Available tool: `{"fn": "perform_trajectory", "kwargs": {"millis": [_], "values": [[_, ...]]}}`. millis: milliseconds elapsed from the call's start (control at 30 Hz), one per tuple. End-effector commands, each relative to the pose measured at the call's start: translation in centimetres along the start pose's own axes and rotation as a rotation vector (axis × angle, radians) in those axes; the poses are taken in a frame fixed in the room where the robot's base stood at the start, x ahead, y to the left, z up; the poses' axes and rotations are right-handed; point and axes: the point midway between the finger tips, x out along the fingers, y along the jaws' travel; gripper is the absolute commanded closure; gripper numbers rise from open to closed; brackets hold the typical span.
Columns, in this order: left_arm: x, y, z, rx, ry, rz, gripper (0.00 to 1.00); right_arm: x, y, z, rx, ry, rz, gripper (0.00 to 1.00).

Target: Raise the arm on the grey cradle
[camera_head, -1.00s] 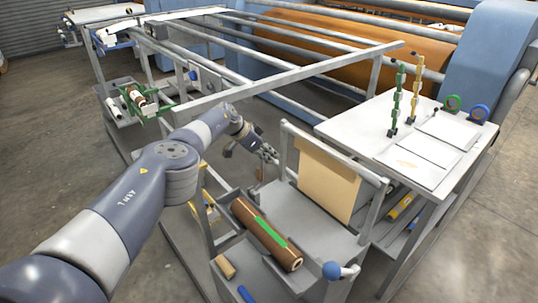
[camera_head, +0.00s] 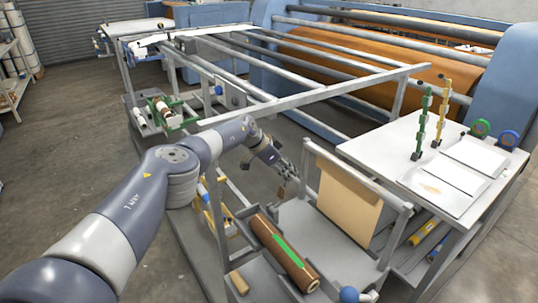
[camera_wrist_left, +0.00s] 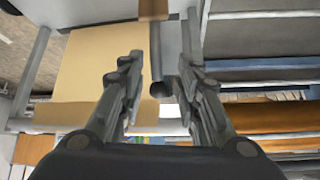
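The grey cradle (camera_head: 330,240) is a grey metal frame at the lower middle of the head view. A brown roll with a green strip (camera_head: 283,252) lies along its left side. A blue ball on a lever (camera_head: 349,294) shows at its front, partly cut off by the lower edge. My left gripper (camera_head: 287,172) is above the cradle's back left part. In the left wrist view its fingers (camera_wrist_left: 160,85) are apart. A grey bar with a dark end (camera_wrist_left: 158,65) and a brown piece (camera_wrist_left: 153,9) show between and beyond them; contact is not visible. My right gripper is out of view.
A tan sheet (camera_head: 347,195) stands upright at the cradle's back right. A white-topped table (camera_head: 400,150) with papers and green and yellow upright pieces is at the right. A long grey rail frame (camera_head: 310,80) lies behind my arm. Open floor is at the left.

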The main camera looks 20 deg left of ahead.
Motion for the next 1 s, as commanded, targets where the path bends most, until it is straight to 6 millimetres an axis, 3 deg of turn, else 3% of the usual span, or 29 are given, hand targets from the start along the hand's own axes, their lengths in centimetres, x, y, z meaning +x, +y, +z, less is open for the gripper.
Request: {"fn": "perform_trajectory", "kwargs": {"millis": [367,700,1000], "values": [[-3.7,0.1,0.2,0.0,0.004,-0.001,0.69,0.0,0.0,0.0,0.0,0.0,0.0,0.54],[-9.2,-0.1,0.3,0.0,0.003,-0.004,0.69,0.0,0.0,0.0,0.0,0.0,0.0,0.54],[-10.8,-0.1,0.4,-0.001,0.001,-0.005,0.69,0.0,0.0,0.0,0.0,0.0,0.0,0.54]]}}
